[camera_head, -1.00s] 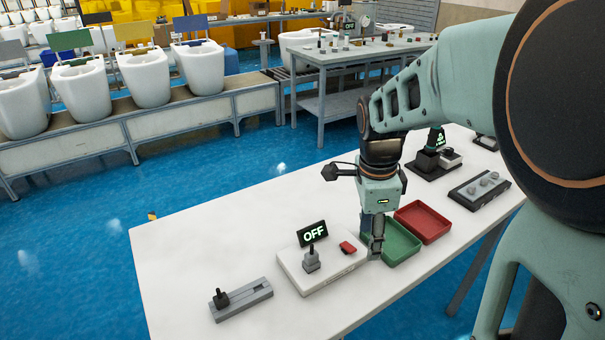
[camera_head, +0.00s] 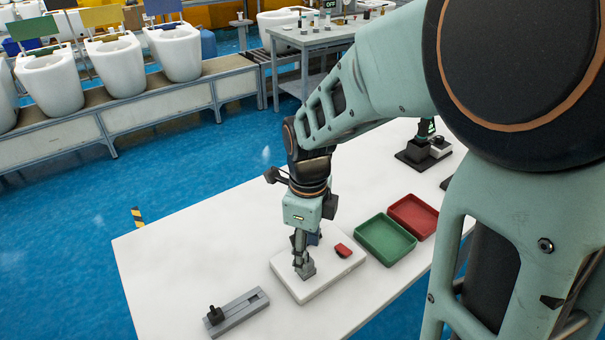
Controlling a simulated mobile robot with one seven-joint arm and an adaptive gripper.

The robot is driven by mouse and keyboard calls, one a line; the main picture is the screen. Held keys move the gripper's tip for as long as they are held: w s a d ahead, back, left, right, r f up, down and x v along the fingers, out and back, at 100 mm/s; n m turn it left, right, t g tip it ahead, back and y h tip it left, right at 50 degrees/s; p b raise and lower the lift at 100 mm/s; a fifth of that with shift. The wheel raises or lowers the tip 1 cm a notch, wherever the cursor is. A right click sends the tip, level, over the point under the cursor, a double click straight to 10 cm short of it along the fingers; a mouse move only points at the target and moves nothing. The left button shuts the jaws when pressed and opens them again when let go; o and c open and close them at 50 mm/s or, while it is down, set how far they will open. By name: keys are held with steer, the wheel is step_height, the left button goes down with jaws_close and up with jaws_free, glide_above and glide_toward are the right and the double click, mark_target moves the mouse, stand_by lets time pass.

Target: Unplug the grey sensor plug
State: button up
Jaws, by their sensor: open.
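The white box (camera_head: 325,287) lies on the white table, with a red switch or button (camera_head: 343,250) on its right part. A grey plug-like piece (camera_head: 307,270) stands on the box; I take it to be the sensor plug. My gripper (camera_head: 300,262) points down right at this piece, with its fingers open. The fingers hide the upper part of the piece, and I cannot tell whether they touch it. The display that read OFF is hidden behind my gripper.
A green tray (camera_head: 385,252) and a red tray (camera_head: 428,204) stand to the right. A grey slider base with a black knob (camera_head: 215,314) lies at the front left. A dark device (camera_head: 417,150) stands at the back right.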

steer(key=shift+f, duration=1.75)
jaws_close()
steer(key=shift+r+p, duration=0.45)
steer(key=shift+r, duration=0.3)
steer(key=shift+r+p, duration=1)
steer(key=shift+r, duration=0.35)
